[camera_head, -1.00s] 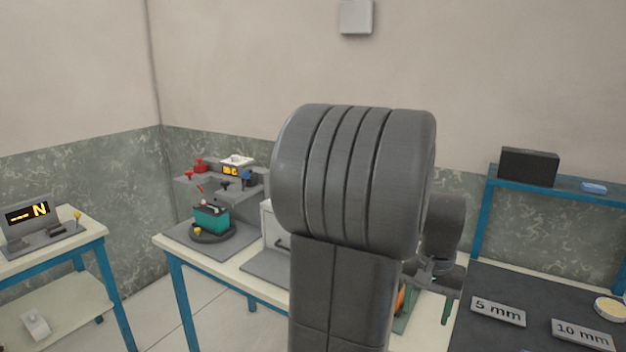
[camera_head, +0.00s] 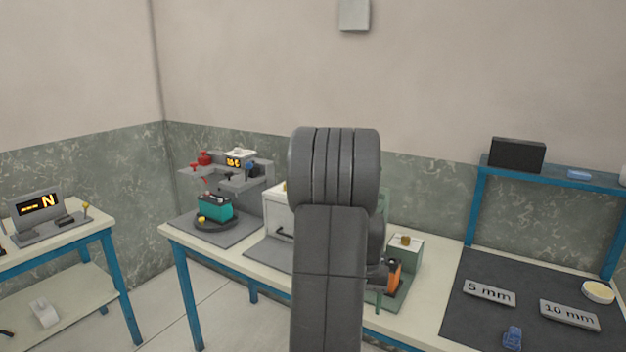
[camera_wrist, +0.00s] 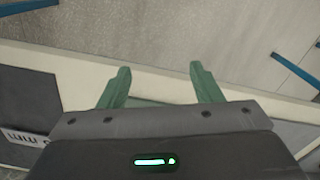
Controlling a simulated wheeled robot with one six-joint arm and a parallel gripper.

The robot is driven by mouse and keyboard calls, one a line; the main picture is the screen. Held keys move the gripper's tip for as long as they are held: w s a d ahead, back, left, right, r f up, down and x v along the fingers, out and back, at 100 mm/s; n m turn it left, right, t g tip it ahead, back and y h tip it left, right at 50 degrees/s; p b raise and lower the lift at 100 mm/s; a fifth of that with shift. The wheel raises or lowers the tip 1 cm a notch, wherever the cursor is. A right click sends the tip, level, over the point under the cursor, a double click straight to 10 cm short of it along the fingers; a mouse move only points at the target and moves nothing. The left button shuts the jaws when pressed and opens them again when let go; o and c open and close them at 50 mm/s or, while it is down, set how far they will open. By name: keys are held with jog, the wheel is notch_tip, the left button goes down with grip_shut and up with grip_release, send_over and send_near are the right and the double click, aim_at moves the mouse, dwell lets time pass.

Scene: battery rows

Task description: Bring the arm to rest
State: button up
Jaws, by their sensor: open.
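My gripper (camera_wrist: 160,85) shows in the wrist view with its two green fingers apart and nothing between them. Beyond the fingers are the bench's pale edge and the grey floor. In the head view my dark grey arm stands upright in the middle and hides part of the bench (camera_head: 425,322). The gripper's fingers cannot be made out clearly there, being mostly behind the arm.
A teal battery (camera_head: 215,207) sits on a round turntable at the left of the bench. An orange item (camera_head: 393,274) stands in a green holder right of my arm. A dark mat (camera_head: 455,325) holds the "5 mm" (camera_head: 489,292) and "10 mm" (camera_head: 569,314) plates. A side table (camera_head: 95,216) stands left.

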jog(key=shift+w+a+f, duration=0.6)
jog(key=shift+a+f, duration=0.25)
jog(key=shift+a, duration=0.1)
